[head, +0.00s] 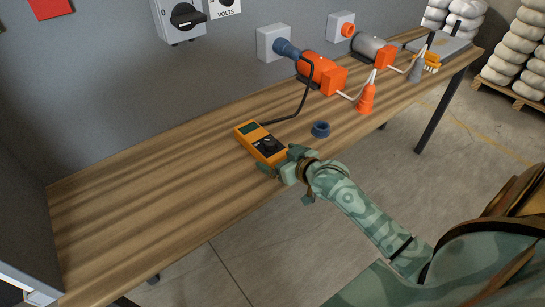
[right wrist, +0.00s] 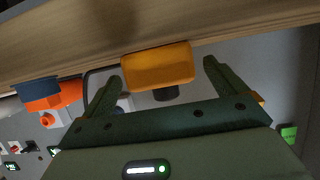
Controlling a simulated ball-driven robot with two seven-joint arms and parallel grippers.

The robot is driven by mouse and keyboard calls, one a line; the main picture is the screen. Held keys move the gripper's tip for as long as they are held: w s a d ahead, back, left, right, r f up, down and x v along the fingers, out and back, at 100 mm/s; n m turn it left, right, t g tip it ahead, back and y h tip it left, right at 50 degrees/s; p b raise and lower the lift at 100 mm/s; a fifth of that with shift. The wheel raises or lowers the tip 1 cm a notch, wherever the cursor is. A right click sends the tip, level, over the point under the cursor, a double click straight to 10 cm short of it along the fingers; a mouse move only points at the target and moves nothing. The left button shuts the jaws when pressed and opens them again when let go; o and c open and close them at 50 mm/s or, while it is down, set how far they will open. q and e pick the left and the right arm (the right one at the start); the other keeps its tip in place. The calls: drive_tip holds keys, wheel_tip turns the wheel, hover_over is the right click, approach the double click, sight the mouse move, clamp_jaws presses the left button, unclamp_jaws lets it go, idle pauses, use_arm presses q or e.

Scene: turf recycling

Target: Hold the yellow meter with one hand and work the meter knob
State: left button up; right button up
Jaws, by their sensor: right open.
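The yellow-orange meter (head: 252,136) lies on the wooden bench near its front edge, face up with a dark display. Its black knob (head: 267,146) is on the end nearer my arm. My right gripper (head: 280,161) is at that end, with its fingers spread. In the right wrist view the meter (right wrist: 150,66) appears between the open fingers of the gripper (right wrist: 160,73), and the knob (right wrist: 166,94) points toward the palm. I see clear gaps on both sides of the meter there. My left gripper is out of view.
A dark blue ring-shaped part (head: 320,129) stands right of the meter. An orange cone-shaped piece (head: 366,98) stands farther right. The bench's left part (head: 130,210) is clear.

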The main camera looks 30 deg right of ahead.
sight(261, 143)
drive_tip(key=shift+b+x, duration=0.4)
drive_tip(key=shift+x, duration=1.3)
drive_tip(key=shift+c, duration=0.3)
drive_tip(key=c, duration=1.2)
drive_tip(key=shift+f, duration=0.15)
